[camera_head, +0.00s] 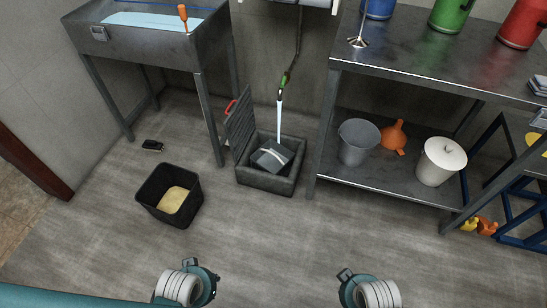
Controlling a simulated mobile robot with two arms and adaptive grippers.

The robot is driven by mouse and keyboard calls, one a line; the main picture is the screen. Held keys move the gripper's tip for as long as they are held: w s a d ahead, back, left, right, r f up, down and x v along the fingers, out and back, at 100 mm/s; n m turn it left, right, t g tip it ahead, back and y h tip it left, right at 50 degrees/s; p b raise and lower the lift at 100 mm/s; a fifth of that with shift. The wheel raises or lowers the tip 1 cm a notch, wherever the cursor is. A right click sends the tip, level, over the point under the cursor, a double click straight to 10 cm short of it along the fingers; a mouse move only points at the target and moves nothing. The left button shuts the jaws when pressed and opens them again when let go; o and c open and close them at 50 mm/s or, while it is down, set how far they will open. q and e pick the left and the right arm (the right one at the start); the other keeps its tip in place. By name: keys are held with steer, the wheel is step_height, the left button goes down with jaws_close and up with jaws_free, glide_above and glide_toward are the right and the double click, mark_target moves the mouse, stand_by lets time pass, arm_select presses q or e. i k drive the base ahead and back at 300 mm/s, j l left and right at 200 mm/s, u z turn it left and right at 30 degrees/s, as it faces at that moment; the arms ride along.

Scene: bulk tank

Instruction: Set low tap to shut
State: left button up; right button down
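A thin tube hangs on the back wall and ends in a green fitting (285,79), which may be the low tap; its handle position is too small to tell. A pale straight stream or rod (279,118) runs from it down into an open grey floor box (266,181). The box's grated lid (240,123) stands raised at its left, with a red handle (231,106). A grey block (272,155) sits in the box. Only teal and white parts of my two arms show at the bottom edge, well short of the box. No gripper fingers are visible.
A metal sink (150,45) with an orange-handled tool (183,17) stands left. A black bin (170,196) and a small dark object (153,145) are on the floor. A metal shelf table (440,68) with buckets stands right. The floor in front is clear.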

mark_target(284, 79)
steer(key=i, duration=1.05)
